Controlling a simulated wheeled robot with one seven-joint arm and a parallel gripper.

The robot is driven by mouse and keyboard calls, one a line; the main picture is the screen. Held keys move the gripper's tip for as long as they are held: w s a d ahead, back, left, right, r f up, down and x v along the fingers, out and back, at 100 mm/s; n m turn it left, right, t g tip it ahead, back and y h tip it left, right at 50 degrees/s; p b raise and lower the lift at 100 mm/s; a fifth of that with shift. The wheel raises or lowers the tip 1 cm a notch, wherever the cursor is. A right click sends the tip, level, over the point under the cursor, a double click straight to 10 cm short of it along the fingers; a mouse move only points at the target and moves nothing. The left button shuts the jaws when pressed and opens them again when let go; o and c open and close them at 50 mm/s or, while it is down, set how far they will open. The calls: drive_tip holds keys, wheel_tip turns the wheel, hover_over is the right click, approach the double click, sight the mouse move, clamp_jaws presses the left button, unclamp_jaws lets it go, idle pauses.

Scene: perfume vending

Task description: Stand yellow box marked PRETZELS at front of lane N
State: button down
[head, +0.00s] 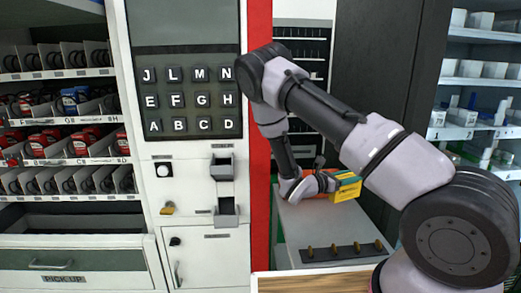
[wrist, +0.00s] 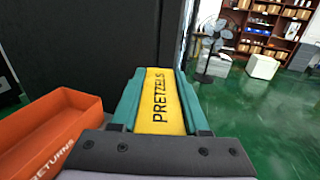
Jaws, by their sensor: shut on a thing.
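The yellow box marked PRETZELS (wrist: 160,101) is between the two teal fingers of my gripper (wrist: 160,112) in the wrist view, its lettering running along its length. My gripper is shut on it. In the head view the yellow box (head: 347,190) shows at the right of the gripper, partly covered by it, above a grey counter top. The vending machine's lane shelves (head: 70,105) are at the left in the head view. The lane label N is not readable there; an N key (head: 226,74) is on the keypad panel.
An orange bin marked RETURNS (wrist: 50,135) is just left of the gripper in the wrist view. The grey counter (head: 325,225) holds a dark strip with several brass pegs (head: 345,250). A pick-up drawer (head: 70,262) is below the lanes. A fan (wrist: 215,45) stands farther off.

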drive_tip(key=w+a+r+n+t+y, duration=0.1)
drive_tip(key=w+a+n+t+y, duration=0.3)
drive_tip(key=a+n+t+y, duration=0.3)
drive_tip(key=shift+w+a+n+t+y, duration=0.15)
drive_tip(key=shift+w+n+t+y, duration=0.15)
drive_tip(key=shift+n+t+y, duration=0.95)
drive_tip(key=shift+m+t+h, duration=0.35)
drive_tip(key=shift+m+h, duration=0.1)
drive_tip(key=s+d+m+g+h, duration=0.1)
drive_tip(key=d+m+g+h, duration=0.1)
drive_tip(key=d+g, duration=0.1)
drive_tip(key=s+d+m+g+h, duration=0.2)
drive_tip(key=d+m+g+h, duration=0.1)
drive_tip(key=s+d+m+g+h, duration=0.2)
drive_tip(key=d+m+g+h, duration=0.1)
drive_tip(key=d, duration=0.1)
drive_tip(key=shift+s+d+f+g, duration=0.1)
drive_tip(key=shift+f+g, duration=0.1)
drive_tip(key=shift+g, duration=0.1)
drive_tip(key=shift+s+d+f+m+g+h, duration=0.25)
drive_tip(key=shift+s+f+m+g, duration=0.55)
drive_tip(key=shift+f, duration=1.15)
drive_tip(key=shift+s+d+f+m+g+h, duration=0.2)
drive_tip(key=shift+s+f+m+g, duration=0.3)
drive_tip(key=shift+f+g, duration=1)
drive_tip(key=shift+s+d+f+m+g+h, duration=0.2)
drive_tip(key=shift+s+f+m+g, duration=0.4)
drive_tip(key=shift+f, duration=1.8)
